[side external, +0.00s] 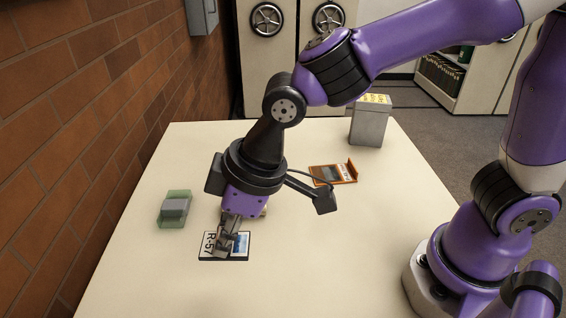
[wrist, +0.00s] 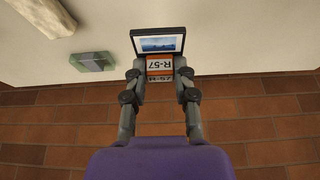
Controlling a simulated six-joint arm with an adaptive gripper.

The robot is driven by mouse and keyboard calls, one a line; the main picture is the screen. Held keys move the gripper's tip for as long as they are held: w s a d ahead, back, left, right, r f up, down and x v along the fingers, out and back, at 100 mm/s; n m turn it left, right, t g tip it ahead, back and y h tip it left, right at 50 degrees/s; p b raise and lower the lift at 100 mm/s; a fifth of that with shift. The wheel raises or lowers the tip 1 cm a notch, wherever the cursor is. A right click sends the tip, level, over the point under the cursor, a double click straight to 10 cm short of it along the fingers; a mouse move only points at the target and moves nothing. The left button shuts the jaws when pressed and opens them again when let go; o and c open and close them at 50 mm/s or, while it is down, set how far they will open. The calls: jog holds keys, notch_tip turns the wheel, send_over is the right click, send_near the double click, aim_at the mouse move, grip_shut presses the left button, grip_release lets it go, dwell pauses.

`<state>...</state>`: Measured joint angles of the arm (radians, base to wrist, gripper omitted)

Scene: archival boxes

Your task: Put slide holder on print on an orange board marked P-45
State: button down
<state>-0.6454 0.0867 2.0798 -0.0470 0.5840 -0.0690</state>
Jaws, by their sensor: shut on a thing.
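My gripper (side external: 230,232) points down at the left front of the table. In the wrist view its two fingers (wrist: 160,72) are shut on the lettered end of a small board marked R-57 (side external: 209,246), which bears a blue print. The same print also shows in the wrist view (wrist: 158,44). Whether this board is lifted or rests on the table I cannot tell. An orange board (side external: 349,181) with a raised edge and a dark print lies farther back; its lettering is too small to read. A grey block on a green translucent base (side external: 174,222), possibly the slide holder, stands apart at left.
A grey box (side external: 369,127) with a yellow label stands at the table's back right. A tan object (wrist: 38,12) lies near the green base, mostly hidden behind my gripper from the side. A brick wall (side external: 60,130) runs along the left.

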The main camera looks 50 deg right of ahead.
jog(key=w+d+m+t+h, duration=0.1)
jog(key=w+d+m+h, duration=0.2)
jog(key=d+m, duration=0.7)
jog(key=m+g+h, duration=0.1)
jog(key=m+h, duration=0.3)
jog(key=m, duration=0.4)
send_over(332, 171)
jog(key=s+a, duration=0.1)
jog(key=f, duration=0.5)
jog(key=shift+s+a, duration=0.1)
jog(key=shift+a, duration=0.1)
jog(key=shift+d+f, duration=0.2)
jog(key=shift+f, duration=0.1)
jog(key=shift+f+y, duration=0.3)
jog(key=shift+f, duration=1.55)
jog(key=c, duration=0.7)
grip_release()
jog(key=shift+f, duration=0.1)
jog(key=shift+o, duration=0.2)
